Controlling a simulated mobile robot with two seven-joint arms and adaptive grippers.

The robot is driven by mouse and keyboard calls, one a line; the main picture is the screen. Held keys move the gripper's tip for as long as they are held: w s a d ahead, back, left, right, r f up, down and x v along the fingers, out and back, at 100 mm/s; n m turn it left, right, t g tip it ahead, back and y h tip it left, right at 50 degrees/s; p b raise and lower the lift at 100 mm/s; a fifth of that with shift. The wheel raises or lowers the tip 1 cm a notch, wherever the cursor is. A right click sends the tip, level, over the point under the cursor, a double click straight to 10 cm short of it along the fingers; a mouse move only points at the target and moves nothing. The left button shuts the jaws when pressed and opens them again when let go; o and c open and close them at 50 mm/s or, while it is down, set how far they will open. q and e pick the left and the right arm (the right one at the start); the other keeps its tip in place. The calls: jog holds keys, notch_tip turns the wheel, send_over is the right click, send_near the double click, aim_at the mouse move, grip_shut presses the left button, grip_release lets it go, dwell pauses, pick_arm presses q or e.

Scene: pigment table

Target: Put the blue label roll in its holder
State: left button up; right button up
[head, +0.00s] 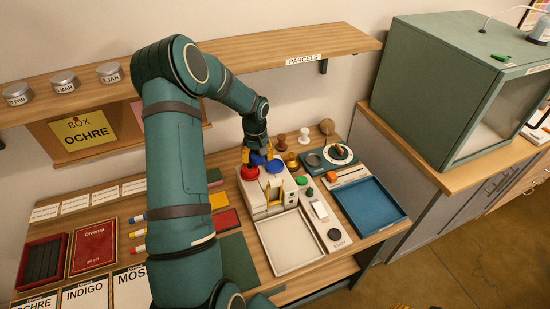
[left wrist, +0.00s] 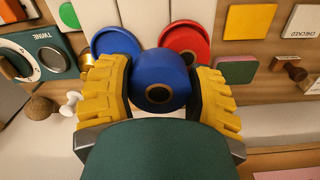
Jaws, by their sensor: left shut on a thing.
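My left gripper (head: 258,155) is shut on the blue label roll (left wrist: 160,78), which sits between its yellow fingers in the left wrist view. The roll (head: 257,159) is held over the back of the pale label machine (head: 259,205). A blue disc-shaped holder (left wrist: 116,44) and a red disc (left wrist: 185,42) lie side by side just beyond the roll in the left wrist view. In the head view the blue holder (head: 275,166) is right of the red disc (head: 249,173). I cannot tell whether the roll touches either one. Only a yellow sliver of my right gripper (head: 400,307) shows at the bottom edge.
A twine dial (head: 313,160), a blue tray (head: 369,206) and a pale tray (head: 290,241) lie nearby. The parcels shelf (head: 290,45) hangs above, behind the arm.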

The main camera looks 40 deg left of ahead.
pick_arm(q)
send_over(275, 167)
notch_tip(275, 167, down, 4)
jog(key=shift+r+p, duration=0.2)
jog(key=shift+p, duration=0.2)
jog(key=shift+f+b, duration=0.55)
jog(key=shift+b, duration=0.05)
jog(key=o, duration=1.2)
